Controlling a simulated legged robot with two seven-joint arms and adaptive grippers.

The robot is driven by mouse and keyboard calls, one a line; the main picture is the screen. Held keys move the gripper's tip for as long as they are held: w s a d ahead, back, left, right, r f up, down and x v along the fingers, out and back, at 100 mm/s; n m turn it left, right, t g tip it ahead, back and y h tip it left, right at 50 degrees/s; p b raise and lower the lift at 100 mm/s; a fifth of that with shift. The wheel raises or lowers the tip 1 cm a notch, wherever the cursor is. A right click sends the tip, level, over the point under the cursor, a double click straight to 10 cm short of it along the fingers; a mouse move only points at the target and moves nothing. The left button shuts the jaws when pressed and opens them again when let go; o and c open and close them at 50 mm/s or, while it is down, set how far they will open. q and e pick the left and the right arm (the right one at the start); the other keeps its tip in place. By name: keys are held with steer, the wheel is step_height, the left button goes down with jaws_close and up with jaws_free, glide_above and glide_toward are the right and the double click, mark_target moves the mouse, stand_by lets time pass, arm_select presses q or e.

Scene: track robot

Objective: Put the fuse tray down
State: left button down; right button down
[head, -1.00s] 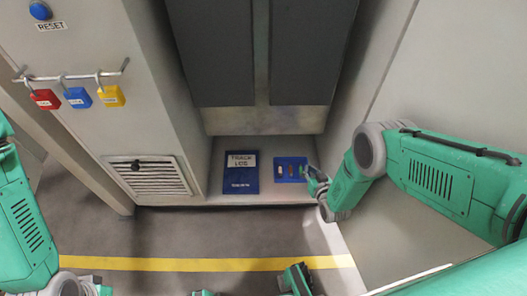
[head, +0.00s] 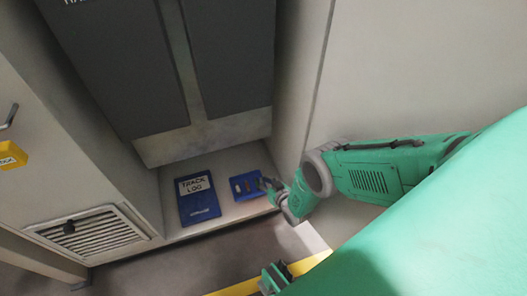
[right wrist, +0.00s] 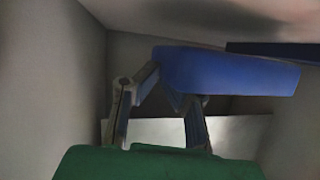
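The fuse tray (head: 246,186) is a small blue tray with a few fuses in it. In the head view it is at the shelf, right of the track log; I cannot tell if its whole underside touches the shelf. My right gripper (head: 270,185) is at its right end. In the right wrist view the tray (right wrist: 235,72) fills the upper middle, and the fingertips of the right gripper (right wrist: 163,85) close together at its near edge, partly hidden by it. The grip appears shut on that edge.
A blue track log (head: 199,200) lies on the pale shelf (head: 228,212) left of the tray. Dark cabinet doors (head: 225,60) stand behind. A wall (head: 400,80) is close on the right, and a vented panel (head: 88,234) is at the left.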

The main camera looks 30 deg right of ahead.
step_height(320, 180, down, 3)
steer(key=shift+f+b, duration=0.15)
steer(key=shift+b, duration=0.85)
steer(key=c, duration=1.7)
jaws_free()
steer(key=shift+s+r, duration=0.15)
steer(key=shift+r, duration=0.05)
steer(key=p+v, duration=0.7)
steer(key=v, duration=0.4)
steer(key=s+a+r+g, duration=0.45)
steer(key=r+g, duration=0.25)
steer(key=r, duration=0.2)
steer(key=s+r+g, duration=0.2)
steer(key=s+r, duration=0.3)
steer(key=r, duration=0.1)
steer(key=s+r+n+g, duration=0.1)
steer(key=s+r+g, duration=0.1)
steer(key=s+r, duration=0.3)
steer(key=s+d+r+g, duration=0.1)
steer(key=s+r+g, duration=0.1)
steer(key=s+r, duration=0.3)
steer(key=shift+r+n, duration=0.4)
steer(key=shift+r, duration=0.5)
